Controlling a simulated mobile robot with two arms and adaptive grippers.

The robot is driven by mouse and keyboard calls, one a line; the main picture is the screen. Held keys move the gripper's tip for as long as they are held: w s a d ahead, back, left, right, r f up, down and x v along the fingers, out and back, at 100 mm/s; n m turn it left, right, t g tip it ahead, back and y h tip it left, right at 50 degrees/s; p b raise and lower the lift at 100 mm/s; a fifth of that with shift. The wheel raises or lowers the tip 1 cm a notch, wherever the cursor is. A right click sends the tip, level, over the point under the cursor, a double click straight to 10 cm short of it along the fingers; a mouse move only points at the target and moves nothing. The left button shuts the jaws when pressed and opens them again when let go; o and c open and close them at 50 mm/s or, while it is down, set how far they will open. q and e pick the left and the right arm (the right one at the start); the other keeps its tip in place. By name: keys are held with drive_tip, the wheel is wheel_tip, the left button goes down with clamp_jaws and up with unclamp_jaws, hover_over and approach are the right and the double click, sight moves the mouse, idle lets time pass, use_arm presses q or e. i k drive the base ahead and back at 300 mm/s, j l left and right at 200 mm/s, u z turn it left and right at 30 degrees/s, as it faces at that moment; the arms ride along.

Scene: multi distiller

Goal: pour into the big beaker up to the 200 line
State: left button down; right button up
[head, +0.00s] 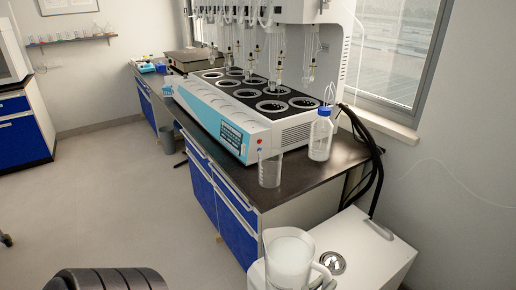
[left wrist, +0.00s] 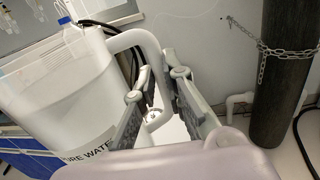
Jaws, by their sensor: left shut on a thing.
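A clear beaker (head: 270,168) stands upright at the front corner of the dark bench. It looks empty; its lines are too small to read. A translucent white pitcher (head: 290,258) with a handle is at the bottom of the head view, close to me and lower right of the beaker. The pitcher also fills the left side of the left wrist view (left wrist: 55,90), with a label partly reading "URE WATER". My left gripper (left wrist: 157,76) is shut on the pitcher's handle. I cannot tell whether the pitcher touches the surface below it. My right gripper is not in view.
A blue-capped bottle (head: 320,138) stands right of the beaker. The multi-place distiller (head: 235,125) with hanging glassware is behind them. A white cabinet (head: 375,250) is at the lower right, with black hoses (head: 376,170) above it. A chained dark cylinder (left wrist: 283,80) stands right in the wrist view.

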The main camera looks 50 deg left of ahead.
sight(270, 168)
drive_tip(key=k+j, duration=0.1)
drive_tip(key=j, duration=1.55)
drive_tip(key=k, duration=0.05)
